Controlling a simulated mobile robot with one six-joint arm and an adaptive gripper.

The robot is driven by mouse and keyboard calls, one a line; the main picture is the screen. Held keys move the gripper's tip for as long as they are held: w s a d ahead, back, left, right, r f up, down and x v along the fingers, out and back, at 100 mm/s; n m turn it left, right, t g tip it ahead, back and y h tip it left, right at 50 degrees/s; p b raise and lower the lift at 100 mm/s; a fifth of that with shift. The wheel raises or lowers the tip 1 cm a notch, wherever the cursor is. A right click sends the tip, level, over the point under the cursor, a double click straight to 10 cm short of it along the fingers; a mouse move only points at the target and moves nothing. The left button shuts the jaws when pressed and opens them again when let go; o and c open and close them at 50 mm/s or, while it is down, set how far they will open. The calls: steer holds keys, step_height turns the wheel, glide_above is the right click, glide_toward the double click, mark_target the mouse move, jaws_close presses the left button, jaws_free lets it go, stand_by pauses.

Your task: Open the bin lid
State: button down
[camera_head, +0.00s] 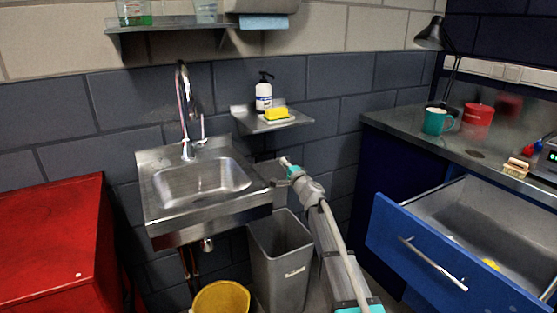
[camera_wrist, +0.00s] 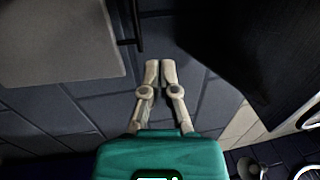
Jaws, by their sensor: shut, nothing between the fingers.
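The grey bin (camera_head: 279,268) stands upright on the floor, just right of and below the sink. Its top looks like an open rim with a hollow inside, and I cannot make out a separate lid for sure. My gripper (camera_head: 284,161) is above the bin, near the wall and to the right of the sink, apart from the bin's rim. In the wrist view my gripper (camera_wrist: 159,72) has its two pale fingers together and empty, against dark wall blocks. A flat grey panel (camera_wrist: 60,45) shows at upper left there; I cannot tell what it belongs to.
The steel sink (camera_head: 203,185) is left of my gripper, with a soap shelf (camera_head: 270,119) above. A yellow bucket (camera_head: 221,298) stands left of the bin. An open blue drawer (camera_head: 440,262) juts out at right under the counter (camera_head: 470,152). A red cabinet (camera_head: 52,240) is far left.

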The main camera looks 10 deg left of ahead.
steer(key=shift+s+d+r, duration=0.1)
steer(key=shift+s+d, duration=0.35)
steer(key=shift+s, duration=0.2)
steer(key=shift+s+d+r, duration=0.1)
steer(key=shift+s+d, duration=0.3)
steer(key=shift+s, duration=0.25)
steer(key=s+d+f+n+g+h, duration=0.1)
steer(key=s+d+f+n+g, duration=0.2)
steer(key=s+f+n+g, duration=0.5)
steer(key=s+d+f+n+g+h, duration=0.1)
steer(key=s+d+f+n+g, duration=0.35)
steer(key=s, duration=0.75)
steer(key=s+d+f+m+g+h, duration=0.1)
steer(key=s+d+f+g+h, duration=0.1)
steer(key=s+d+f+h, duration=0.45)
steer(key=s+d+f+g+h, duration=0.2)
steer(key=s+d+f, duration=0.1)
steer(key=s+d, duration=0.75)
step_height(320, 180, up, 29)
steer(key=s+p, duration=0.1)
steer(key=p, duration=2.8)
steer(key=shift+s+a, duration=0.25)
steer(key=shift+a, duration=0.2)
